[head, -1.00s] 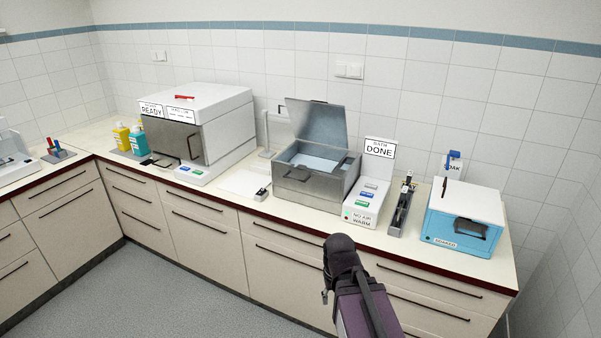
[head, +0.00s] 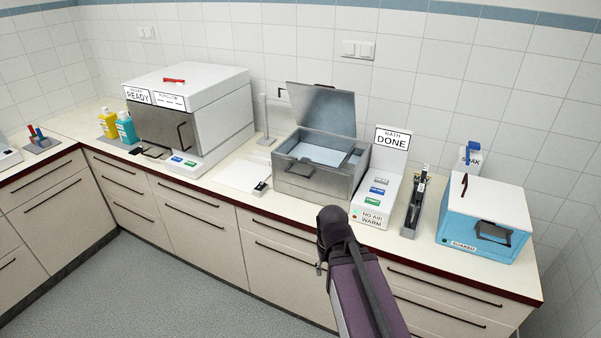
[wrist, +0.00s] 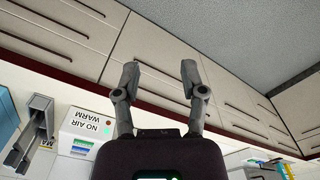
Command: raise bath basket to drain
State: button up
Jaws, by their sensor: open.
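The metal bath (head: 311,182) stands on the counter with its lid (head: 322,108) raised at the back. Its inside looks pale, and no separate basket can be made out. The sign beside it (head: 392,139) reads "BATH DONE", above a control panel (head: 374,204) marked "NO AIR" and "WARM". My arm reaches up in front of the drawers, below the bath in the head view. In the wrist view my gripper (wrist: 158,75) is open and empty, its two fingers apart in front of the drawer fronts. The head view does not show the fingers clearly.
A large white-topped machine (head: 192,113) with a "READY" sign stands left of the bath. A white tray (head: 241,176) lies between them. Yellow and teal bottles (head: 117,126) are far left.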

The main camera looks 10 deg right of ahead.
jog(key=shift+a, duration=0.2)
jog(key=w+a+f+m+t+y+b, duration=0.1)
jog(key=w+a+m+t+y+b, duration=0.25)
jog(key=w, duration=0.55)
jog(key=w+a+f+m+t+y+b, duration=0.15)
jog(key=w+t+b, duration=0.25)
jog(key=w, duration=0.6)
jog(key=w+d+r+m+t+h+b, duration=0.1)
jog(key=w+d+r+m+t+b, duration=0.1)
jog(key=w+m, duration=0.4)
jog(key=w+d+r+m+t+h+b, duration=0.1)
jog(key=w+d+r+m+t+b, duration=0.2)
jog(key=w+m+t, duration=0.3)
jog(key=shift+w+d+m+t+b, duration=0.35)
jog(key=shift+w+d+b, duration=0.15)
jog(key=shift+d, duration=0.15)
